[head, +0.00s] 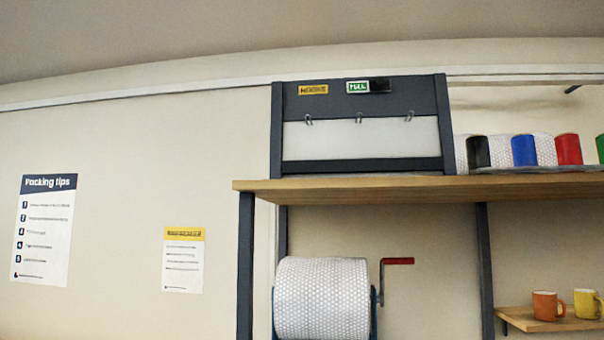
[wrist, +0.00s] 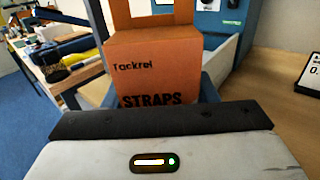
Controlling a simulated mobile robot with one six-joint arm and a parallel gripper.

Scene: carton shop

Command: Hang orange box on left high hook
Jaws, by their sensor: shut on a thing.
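The orange box (wrist: 150,70) fills the upper middle of the wrist view. It is printed "Tackrel" and "STRAPS", and a flap with an opening rises at its top edge. My gripper (wrist: 155,95) is shut on the box, with bluish finger parts at its left and right sides. The box's lower end is hidden behind the gripper body. In the head view a dark-framed panel with a "HOOKS" label stands on a wooden shelf. It carries a left hook (head: 308,120), a middle hook (head: 359,117) and a right hook (head: 409,116), all looking empty. Neither box nor gripper shows there.
A bubble-wrap roll (head: 322,298) with a red-handled crank is below. A lower shelf (head: 550,320) holds two mugs.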

